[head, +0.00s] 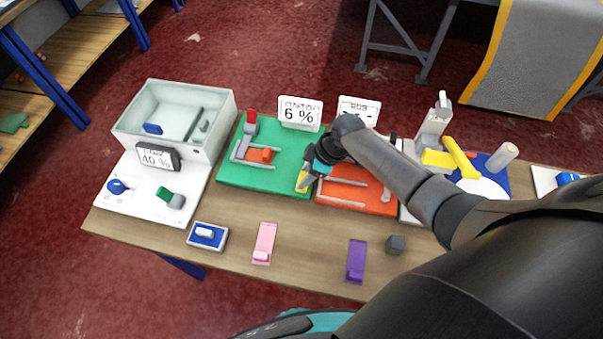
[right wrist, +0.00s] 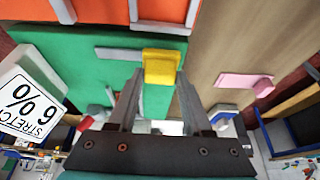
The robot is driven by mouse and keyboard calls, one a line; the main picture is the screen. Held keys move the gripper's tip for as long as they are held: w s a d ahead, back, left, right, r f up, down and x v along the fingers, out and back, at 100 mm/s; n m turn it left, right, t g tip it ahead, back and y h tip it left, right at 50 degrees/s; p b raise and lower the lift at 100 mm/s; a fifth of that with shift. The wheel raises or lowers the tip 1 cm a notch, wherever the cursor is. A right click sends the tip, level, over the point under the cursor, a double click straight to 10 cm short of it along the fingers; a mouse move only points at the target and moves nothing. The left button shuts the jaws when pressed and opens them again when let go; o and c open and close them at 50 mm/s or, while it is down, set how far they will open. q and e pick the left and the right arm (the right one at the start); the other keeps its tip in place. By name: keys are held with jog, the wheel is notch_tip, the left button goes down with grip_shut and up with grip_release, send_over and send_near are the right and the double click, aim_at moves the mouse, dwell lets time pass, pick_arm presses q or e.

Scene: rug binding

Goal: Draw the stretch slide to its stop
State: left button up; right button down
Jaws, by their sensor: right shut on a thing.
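The green board (head: 229,176) carries grey rails, a red block (head: 251,117) and an orange block (head: 261,155). A white display (head: 300,113) behind it reads 6 %; in the right wrist view the display (right wrist: 30,103) is labelled STRETCH. A yellow block (head: 303,183), which looks like the slide's handle, is at the board's right front; it also shows in the right wrist view (right wrist: 161,67), next to a grey bar. My right gripper (head: 316,171) is shut on the yellow block, its fingers on either side in the wrist view (right wrist: 159,79). My left gripper is out of view.
An orange board (head: 345,195) with grey rails adjoins on the right, partly behind my right arm. A grey bin (head: 225,112) and a white board (head: 140,205) stand left.

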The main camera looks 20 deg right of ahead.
jog(key=shift+s+d+f, duration=0.1)
jog(key=shift+s+d, duration=0.05)
jog(key=shift+d, duration=0.05)
jog(key=c, duration=0.7)
grip_release()
jog(key=o, duration=0.3)
jog(key=shift+o, duration=0.4)
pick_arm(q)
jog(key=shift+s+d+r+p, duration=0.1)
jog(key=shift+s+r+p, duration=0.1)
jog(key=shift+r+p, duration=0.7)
pick_arm(e)
jog(key=v, duration=1.5)
jog(key=shift+a, duration=0.1)
